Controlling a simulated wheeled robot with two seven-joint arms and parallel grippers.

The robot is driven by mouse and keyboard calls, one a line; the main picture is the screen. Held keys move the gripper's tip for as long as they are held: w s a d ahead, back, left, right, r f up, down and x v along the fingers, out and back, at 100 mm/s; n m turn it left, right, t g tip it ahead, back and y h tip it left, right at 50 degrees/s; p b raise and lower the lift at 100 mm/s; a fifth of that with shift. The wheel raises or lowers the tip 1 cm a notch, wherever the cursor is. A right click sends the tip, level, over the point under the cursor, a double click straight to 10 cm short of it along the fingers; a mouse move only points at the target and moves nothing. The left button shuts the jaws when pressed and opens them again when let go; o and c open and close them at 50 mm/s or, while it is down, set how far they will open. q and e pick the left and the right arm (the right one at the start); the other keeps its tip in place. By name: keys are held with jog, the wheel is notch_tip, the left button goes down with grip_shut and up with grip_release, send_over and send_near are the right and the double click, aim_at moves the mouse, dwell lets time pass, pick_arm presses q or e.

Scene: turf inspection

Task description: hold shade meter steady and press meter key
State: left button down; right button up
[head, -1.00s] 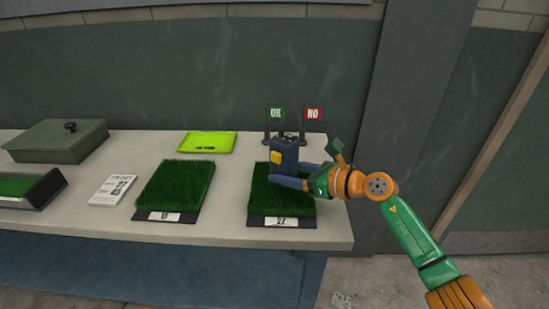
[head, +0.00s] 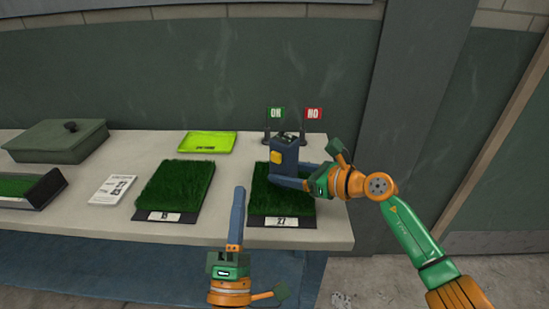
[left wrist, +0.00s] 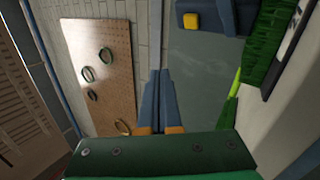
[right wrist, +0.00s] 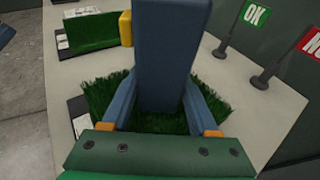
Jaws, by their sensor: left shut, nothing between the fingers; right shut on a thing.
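The shade meter (head: 284,155) is a dark blue upright block with a yellow key (head: 277,156) on its left side in the head view. It stands over the right turf sample (head: 270,197), labelled 27. My right gripper (head: 305,178) is shut on the meter, and its fingers flank the blue body (right wrist: 168,55) in the right wrist view. In the left wrist view the yellow key (left wrist: 192,21) shows beyond the closed fingertips (left wrist: 160,75).
A second turf sample (head: 175,187) lies to the left, with a white card (head: 111,190) beside it. A lime tray (head: 207,142) is behind. Green OK (head: 276,114) and red NO (head: 313,113) flags stand behind the meter. A lidded green box (head: 58,141) is far left.

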pick_arm(q)
jog(key=shift+a+r, duration=0.35)
jog(key=shift+a, duration=0.05)
send_near(272, 153)
jog(key=shift+a+r+x, duration=0.15)
jog(key=shift+a+x, duration=0.1)
jog(key=shift+x, duration=1.05)
jog(key=shift+a+r+x, duration=0.15)
jog(key=shift+a+x, duration=0.05)
jog(key=shift+x, duration=1.15)
jog(key=shift+s, duration=0.15)
jog(key=shift+w+d, duration=0.25)
jog(key=shift+w+d, duration=0.3)
jog(key=shift+w, duration=0.15)
dwell(0.4)
jog(key=shift+s+a, duration=0.55)
jog(key=shift+s, duration=0.25)
